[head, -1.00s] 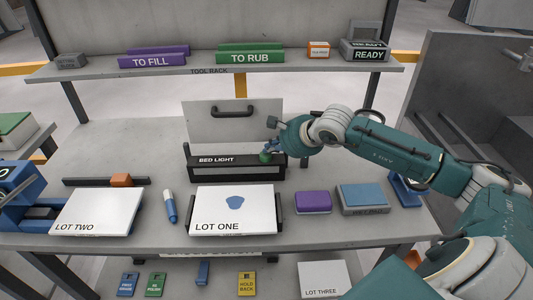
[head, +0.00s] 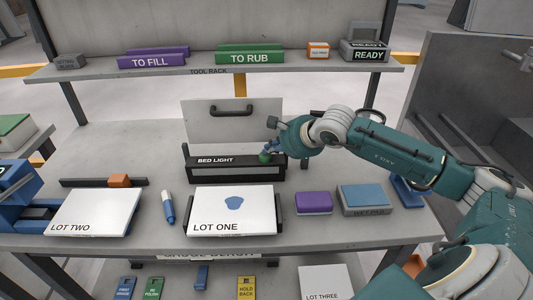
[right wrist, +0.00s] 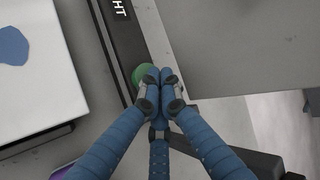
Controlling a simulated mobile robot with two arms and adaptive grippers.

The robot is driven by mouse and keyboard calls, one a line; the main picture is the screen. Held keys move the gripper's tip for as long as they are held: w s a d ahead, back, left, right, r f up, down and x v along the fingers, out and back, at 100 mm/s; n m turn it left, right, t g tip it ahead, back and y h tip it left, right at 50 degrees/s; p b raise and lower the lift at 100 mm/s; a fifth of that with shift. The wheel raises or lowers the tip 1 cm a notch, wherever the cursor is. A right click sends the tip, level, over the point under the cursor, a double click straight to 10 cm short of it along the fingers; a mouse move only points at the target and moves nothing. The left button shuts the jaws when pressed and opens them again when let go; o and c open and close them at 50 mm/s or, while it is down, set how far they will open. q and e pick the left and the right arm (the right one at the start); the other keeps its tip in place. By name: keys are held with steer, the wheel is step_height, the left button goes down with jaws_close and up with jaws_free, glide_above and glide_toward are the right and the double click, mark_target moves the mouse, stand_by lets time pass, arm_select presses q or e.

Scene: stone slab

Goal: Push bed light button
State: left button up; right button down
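The bed light (head: 236,169) is a long black bar labelled BED LIGHT, behind the white LOT ONE slab on the bench. A round green button (head: 264,157) sits on its right end; the button also shows in the right wrist view (right wrist: 141,76). My right gripper (head: 271,151) is at the button, its blue fingers drawn together with nothing between them. In the right wrist view its fingertips (right wrist: 155,78) overlap the button's edge and hide part of it. I cannot tell whether they touch or press it. My left gripper is not in view.
The LOT ONE slab (head: 233,210) lies in front of the bar. A grey panel with a black handle (head: 232,110) stands behind it. A purple block (head: 313,203) and a blue-topped wet pad (head: 363,198) sit to the right, and a blue-white marker (head: 168,207) to the left.

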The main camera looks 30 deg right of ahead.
mark_target(270, 159)
steer(key=f, duration=0.1)
steer(key=s+f+g, duration=0.1)
steer(key=shift+s+a+f, duration=0.1)
steer(key=shift+a+f, duration=0.2)
steer(key=shift+f, duration=0.05)
steer(key=shift+w+d+r+p, duration=0.1)
steer(key=shift+w+r+p, duration=0.2)
steer(key=shift+r, duration=0.5)
steer(key=shift+w+r+p, duration=0.2)
steer(key=shift+r+p, duration=0.2)
steer(key=shift+r, duration=0.35)
step_height(270, 159, up, 3)
steer(key=shift+f+p, duration=0.2)
steer(key=shift+p, duration=0.2)
steer(key=shift+r, duration=0.1)
steer(key=shift+w+d+r, duration=0.1)
